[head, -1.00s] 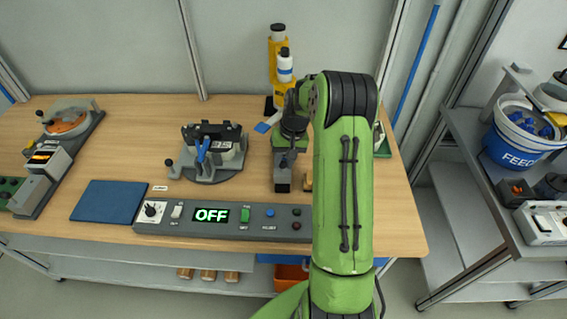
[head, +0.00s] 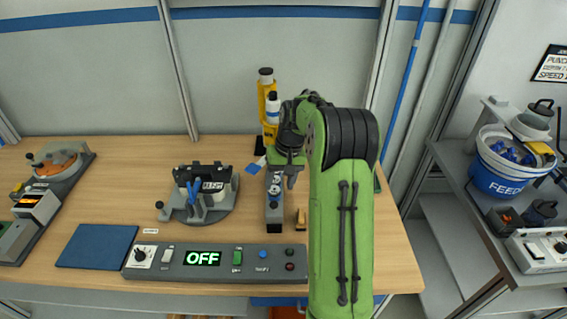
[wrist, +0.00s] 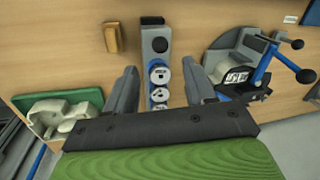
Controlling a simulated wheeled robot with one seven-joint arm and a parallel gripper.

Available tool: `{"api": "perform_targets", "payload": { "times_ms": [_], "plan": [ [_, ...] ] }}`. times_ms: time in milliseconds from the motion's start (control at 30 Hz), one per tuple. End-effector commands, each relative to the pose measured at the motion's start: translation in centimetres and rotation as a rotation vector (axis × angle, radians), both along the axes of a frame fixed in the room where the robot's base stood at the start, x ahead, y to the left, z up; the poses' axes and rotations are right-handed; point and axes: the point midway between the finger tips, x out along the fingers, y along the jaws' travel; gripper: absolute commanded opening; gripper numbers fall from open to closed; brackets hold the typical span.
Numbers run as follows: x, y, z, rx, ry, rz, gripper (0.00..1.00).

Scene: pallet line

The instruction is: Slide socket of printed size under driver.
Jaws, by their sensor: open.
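A narrow grey slide rail (head: 274,222) lies on the bench with silver sockets (head: 272,187) on it. In the wrist view the sockets (wrist: 160,76) sit in a row on the blue strip of the rail (wrist: 156,25), in the gap between my fingers. A grey fixture with a blue handle (head: 196,189) and a printed label stands left of the rail. The label and socket marks are too small to read surely. I cannot tell which part is the driver.
A control panel (head: 215,262) reading OFF runs along the front edge. A blue mat (head: 97,246) lies left. A small tan block (head: 301,218) lies right of the rail. A FEED bucket (head: 497,172) is on the right shelf.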

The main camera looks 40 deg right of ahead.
Motion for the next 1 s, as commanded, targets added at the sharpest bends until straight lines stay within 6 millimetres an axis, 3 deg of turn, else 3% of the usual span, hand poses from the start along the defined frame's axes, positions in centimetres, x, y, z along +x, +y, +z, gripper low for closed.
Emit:
{"api": "perform_targets", "payload": {
  "times_ms": [100,300,900,1000],
  "plan": [
    [-0.2,-0.6,3.6,-0.002,-0.005,0.001,0.54],
    [-0.6,-1.1,7.0,0.0,-0.002,0.002,0.54],
    [-0.6,-1.2,7.5,0.001,0.0,0.003,0.54],
    [-0.8,0.2,8.6,-0.021,-0.01,0.024,0.54]
  ]
}}
